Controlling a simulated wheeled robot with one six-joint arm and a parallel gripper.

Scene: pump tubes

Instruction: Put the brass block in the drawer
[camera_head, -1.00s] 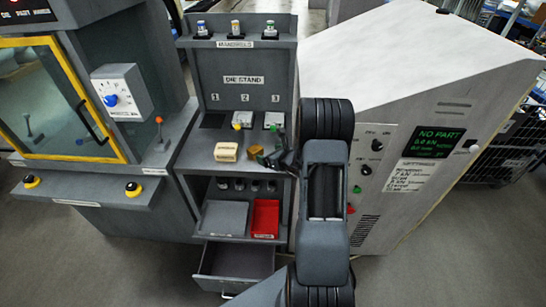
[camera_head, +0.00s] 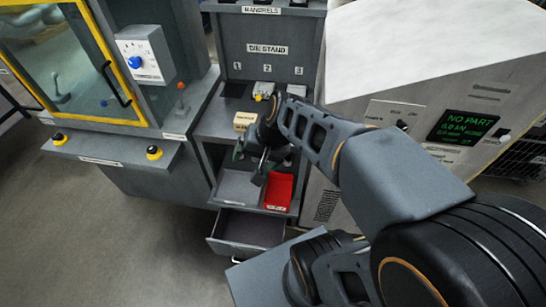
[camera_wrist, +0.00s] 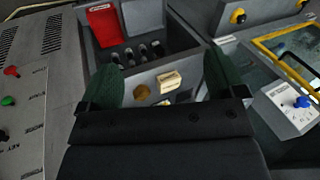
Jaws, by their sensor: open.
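A small cream-yellow block (camera_head: 244,121) with a dark label, which I take for the brass block, sits on the shelf of the die stand. The wrist view shows it (camera_wrist: 169,81) between and beyond my fingers, beside a golden-brown round piece (camera_wrist: 142,91). My gripper (camera_head: 251,160) has green fingers and hangs in front of the stand, below and close to the block. In the wrist view my gripper (camera_wrist: 163,75) is open with nothing between its fingertips. The drawer (camera_head: 256,228) at the bottom of the stand is pulled out and looks empty.
A grey tray (camera_head: 233,187) and a red tray (camera_head: 280,190) lie in the compartment above the drawer. A yellow-framed glass cabinet (camera_head: 75,60) stands to the left. A grey cabinet with a screen (camera_head: 463,125) stands to the right.

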